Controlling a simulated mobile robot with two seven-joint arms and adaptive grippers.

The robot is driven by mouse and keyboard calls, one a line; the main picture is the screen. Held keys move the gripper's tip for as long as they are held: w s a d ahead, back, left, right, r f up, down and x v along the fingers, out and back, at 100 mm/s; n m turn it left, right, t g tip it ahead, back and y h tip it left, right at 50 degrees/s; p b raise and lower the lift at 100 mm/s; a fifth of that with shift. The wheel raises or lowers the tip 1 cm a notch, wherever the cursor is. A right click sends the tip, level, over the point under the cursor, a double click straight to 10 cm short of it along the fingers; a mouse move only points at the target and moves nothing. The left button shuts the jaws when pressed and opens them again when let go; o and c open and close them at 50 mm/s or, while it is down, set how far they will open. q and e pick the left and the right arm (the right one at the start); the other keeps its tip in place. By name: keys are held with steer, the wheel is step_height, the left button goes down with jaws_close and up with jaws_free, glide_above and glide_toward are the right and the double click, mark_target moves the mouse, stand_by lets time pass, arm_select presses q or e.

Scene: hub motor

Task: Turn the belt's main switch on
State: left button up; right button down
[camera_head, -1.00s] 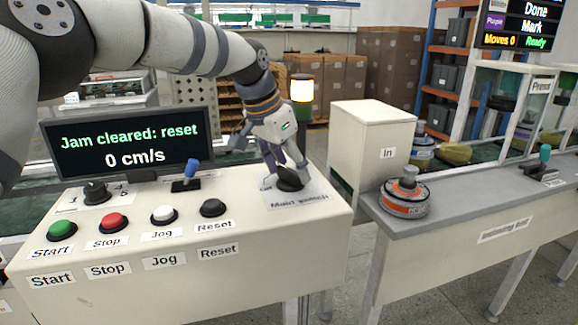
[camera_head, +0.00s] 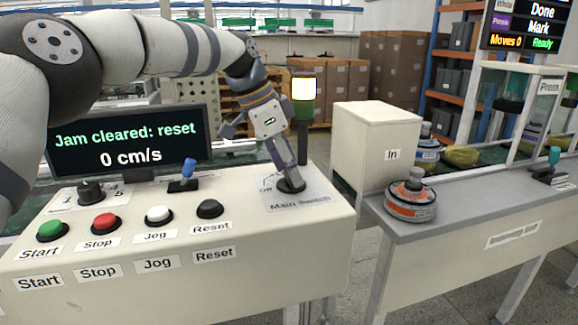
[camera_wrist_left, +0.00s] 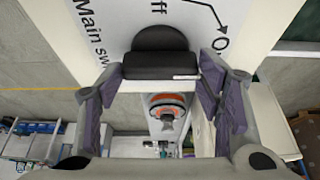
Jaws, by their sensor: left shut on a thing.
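The main switch is a black rotary knob (camera_head: 291,186) on a white plate labelled "Main switch" at the right end of the control desk. My left gripper (camera_head: 288,178) reaches down onto it from above and is shut on it, hiding most of it in the head view. In the left wrist view the knob (camera_wrist_left: 158,55) sits between the purple-grey fingers, with a white mark on its lower edge. The plate (camera_wrist_left: 125,18) there shows part of "Off", an arrow and part of "On". Which position the knob points to is unclear. My right gripper is not in view.
The display (camera_head: 130,140) reads "Jam cleared: reset" and "0 cm/s". Start (camera_head: 52,230), Stop, Jog and Reset buttons, a selector knob and a blue lever (camera_head: 188,170) share the desk. A lamp (camera_head: 304,88) glows pale yellow. A motor (camera_head: 411,203) stands on the right bench.

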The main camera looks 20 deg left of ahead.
arm_select(q)
steer(key=shift+f, duration=0.2)
steer(key=o, duration=1.2)
steer(key=shift+c, duration=0.2)
steer(key=shift+r, duration=0.1)
steer(key=v, duration=1.2)
